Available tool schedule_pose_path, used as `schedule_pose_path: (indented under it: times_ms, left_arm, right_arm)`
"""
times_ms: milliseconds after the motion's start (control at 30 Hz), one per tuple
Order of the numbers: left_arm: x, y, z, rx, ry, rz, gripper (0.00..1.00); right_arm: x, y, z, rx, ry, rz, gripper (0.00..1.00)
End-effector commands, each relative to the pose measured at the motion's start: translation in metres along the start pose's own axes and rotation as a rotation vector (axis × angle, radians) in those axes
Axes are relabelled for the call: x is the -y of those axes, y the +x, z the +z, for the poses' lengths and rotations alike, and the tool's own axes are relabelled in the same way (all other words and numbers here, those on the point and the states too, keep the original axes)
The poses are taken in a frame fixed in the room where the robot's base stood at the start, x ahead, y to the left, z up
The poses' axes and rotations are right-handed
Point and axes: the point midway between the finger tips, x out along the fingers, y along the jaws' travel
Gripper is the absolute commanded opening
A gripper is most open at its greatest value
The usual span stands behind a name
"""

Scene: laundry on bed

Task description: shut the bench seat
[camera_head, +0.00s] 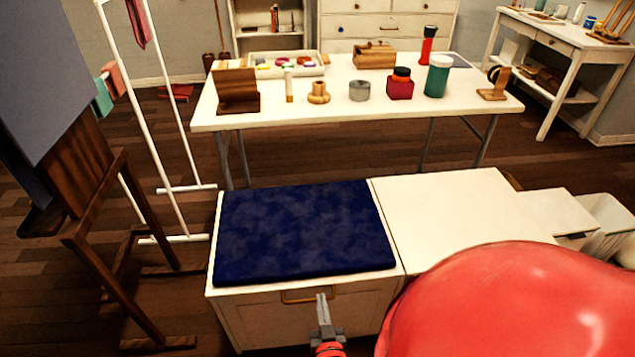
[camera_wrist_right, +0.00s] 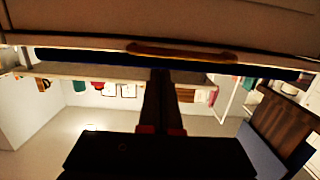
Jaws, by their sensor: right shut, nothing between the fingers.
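The bench seat (camera_head: 300,228) is a lid with a dark blue cushion, at the lower middle of the head view. It looks flat on the white bench box (camera_head: 265,318), with no clear gap along its front edge. A wooden handle (camera_head: 298,296) is on the front; it also shows in the right wrist view (camera_wrist_right: 180,51). My right gripper (camera_head: 321,297) is shut and empty, just in front of the handle. It also shows in the wrist view (camera_wrist_right: 160,75); I cannot tell whether it touches the bench. My left gripper is out of view.
A white cabinet top (camera_head: 450,212) adjoins the bench on the right, partly hidden by my red arm. A white table (camera_head: 330,112) with several items stands behind. A wooden easel (camera_head: 105,250) and white rack (camera_head: 170,150) stand left. Dark floor separates bench and table.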

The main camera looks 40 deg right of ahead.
Motion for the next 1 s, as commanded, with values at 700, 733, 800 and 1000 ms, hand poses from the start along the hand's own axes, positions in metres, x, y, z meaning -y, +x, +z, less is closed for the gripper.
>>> schedule_pose_path:
  times_ms: [700, 733, 800, 1000]
  left_arm:
    - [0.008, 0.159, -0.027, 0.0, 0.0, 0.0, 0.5]
    - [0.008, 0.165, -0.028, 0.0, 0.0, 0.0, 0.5]
    - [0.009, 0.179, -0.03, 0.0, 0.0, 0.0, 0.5]
    - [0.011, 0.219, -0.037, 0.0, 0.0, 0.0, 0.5]
  right_arm:
    - [0.0, 0.012, -0.147, 0.239, -0.001, 0.0, 0.0]
    - [0.0, 0.013, -0.153, 0.249, -0.002, 0.0, 0.0]
    - [0.0, 0.016, -0.165, 0.276, -0.002, 0.0, 0.0]
    - [0.0, 0.028, -0.202, 0.352, 0.0, 0.001, 0.0]
